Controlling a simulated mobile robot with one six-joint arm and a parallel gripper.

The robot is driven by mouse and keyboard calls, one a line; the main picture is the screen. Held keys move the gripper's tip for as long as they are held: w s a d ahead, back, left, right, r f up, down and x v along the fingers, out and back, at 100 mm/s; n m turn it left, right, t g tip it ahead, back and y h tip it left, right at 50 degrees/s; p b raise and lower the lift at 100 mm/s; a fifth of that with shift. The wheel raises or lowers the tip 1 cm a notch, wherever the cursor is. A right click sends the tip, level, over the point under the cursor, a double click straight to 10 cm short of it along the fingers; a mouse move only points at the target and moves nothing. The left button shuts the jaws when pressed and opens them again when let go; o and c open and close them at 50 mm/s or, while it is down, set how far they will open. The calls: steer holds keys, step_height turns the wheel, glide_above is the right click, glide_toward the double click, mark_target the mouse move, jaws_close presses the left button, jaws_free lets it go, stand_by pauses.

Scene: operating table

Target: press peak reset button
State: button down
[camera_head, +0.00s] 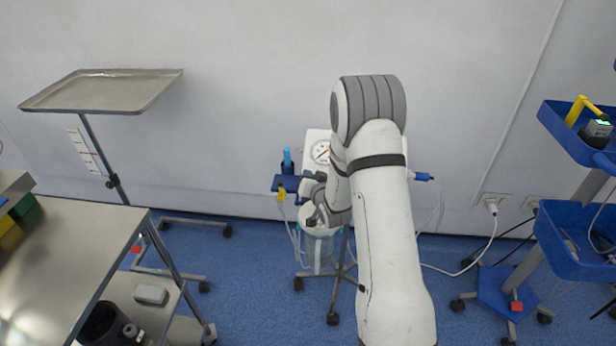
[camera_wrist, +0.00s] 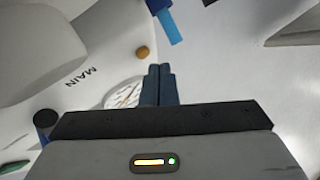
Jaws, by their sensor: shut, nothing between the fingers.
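A white device with a round dial gauge (camera_head: 321,152) stands on a wheeled stand near the wall, partly hidden behind my arm. In the wrist view its panel (camera_wrist: 95,60) shows the word MAIN, the gauge (camera_wrist: 124,93), a small round orange-brown button (camera_wrist: 142,52) and a black knob (camera_wrist: 46,118). No peak reset label is readable. My gripper (camera_wrist: 159,69) is shut and empty. Its fingertips appear just right of and below the orange-brown button in the picture. I cannot tell how far they are from the panel.
A blue cylinder (camera_head: 287,161) stands left of the device, and a clear canister (camera_head: 318,252) hangs below. A metal table (camera_head: 75,255) and raised tray (camera_head: 105,90) are on the left. A blue-shelved cart (camera_head: 575,240) and wall cables are on the right.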

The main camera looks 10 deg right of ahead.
steer(key=shift+f, duration=0.15)
steer(key=shift+w+d+f+b, duration=0.1)
steer(key=shift+w+f+b, duration=0.15)
steer(key=shift+b, duration=0.45)
steer(key=shift+w+f+b, duration=0.2)
steer(key=shift+f+b, duration=0.1)
steer(key=shift+b, duration=0.2)
stand_by(0.4)
steer(key=shift+r, duration=0.15)
steer(key=shift+s+r, duration=0.45)
steer(key=shift+r, duration=0.1)
steer(key=shift+s+a+r+p, duration=0.2)
steer(key=shift+s+r, duration=0.25)
steer(key=shift+r, duration=0.2)
steer(key=shift+s+a+r+p, duration=0.15)
steer(key=shift+s+r+p, duration=0.1)
steer(key=shift+s+r, duration=0.35)
steer(key=shift+s+a+r+p, duration=0.2)
steer(key=shift+s+r, duration=0.15)
steer(key=shift+r, duration=0.4)
